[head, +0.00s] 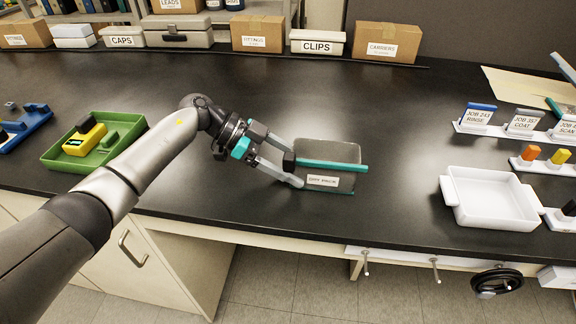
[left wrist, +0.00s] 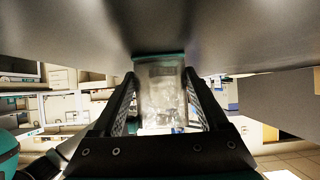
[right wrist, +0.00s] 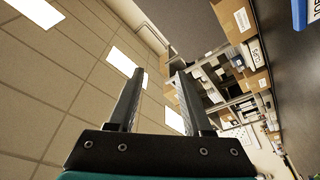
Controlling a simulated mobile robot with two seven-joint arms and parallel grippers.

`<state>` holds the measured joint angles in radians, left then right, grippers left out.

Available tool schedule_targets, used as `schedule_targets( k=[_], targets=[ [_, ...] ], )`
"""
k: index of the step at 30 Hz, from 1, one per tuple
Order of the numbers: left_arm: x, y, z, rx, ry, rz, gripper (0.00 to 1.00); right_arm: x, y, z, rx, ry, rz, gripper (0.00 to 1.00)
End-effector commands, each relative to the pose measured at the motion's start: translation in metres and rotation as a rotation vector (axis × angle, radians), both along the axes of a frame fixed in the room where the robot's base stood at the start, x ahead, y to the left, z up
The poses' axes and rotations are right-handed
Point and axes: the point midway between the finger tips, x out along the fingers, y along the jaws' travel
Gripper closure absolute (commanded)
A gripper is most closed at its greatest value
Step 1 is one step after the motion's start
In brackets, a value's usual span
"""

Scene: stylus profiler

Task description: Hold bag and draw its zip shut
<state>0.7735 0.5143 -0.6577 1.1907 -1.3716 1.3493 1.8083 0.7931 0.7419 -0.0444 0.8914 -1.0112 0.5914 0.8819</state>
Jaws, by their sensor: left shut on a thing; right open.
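The bag (head: 325,153) is a clear pouch with a teal zip strip (head: 335,164) across it and a white printed label (head: 323,181). It is on the dark bench near the front edge. My left gripper (head: 293,171) is shut on the bag's left side. In the left wrist view the bag (left wrist: 160,95) shows between the two fingers, with a teal band at its top. Whether the zip is open or shut cannot be told. My right gripper (right wrist: 158,95) is open and empty in the right wrist view, pointing away from the bag; it is not in the head view.
A green tray (head: 60,160) with yellow and green items stands at the left. A white tray (head: 490,215) stands at the right, near labelled racks (head: 490,128). Boxes, including CLIPS (head: 318,47), line the back. The bench around the bag is clear.

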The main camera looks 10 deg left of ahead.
Motion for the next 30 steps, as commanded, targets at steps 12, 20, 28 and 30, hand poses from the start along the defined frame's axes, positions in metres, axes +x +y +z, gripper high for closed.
schedule_targets(
  k=[12, 20, 28, 30],
  targets=[
    [-0.003, 0.001, -0.008, 0.014, 0.012, -0.003, 1.00, 0.023, 0.209, 0.024, -0.191, 0.015, 0.487, 0.50],
    [-0.003, 0.001, -0.008, 0.014, 0.013, -0.002, 1.00, -0.001, 0.336, 0.031, -0.377, 0.040, 0.800, 0.50],
    [-0.003, 0.001, -0.008, 0.014, 0.013, -0.002, 1.00, -0.059, 0.457, 0.024, -0.675, 0.100, 1.141, 0.50],
    [-0.003, 0.001, -0.008, 0.014, 0.013, -0.002, 1.00, -0.080, 0.484, 0.018, -0.783, 0.125, 1.230, 0.50]
  ],
)
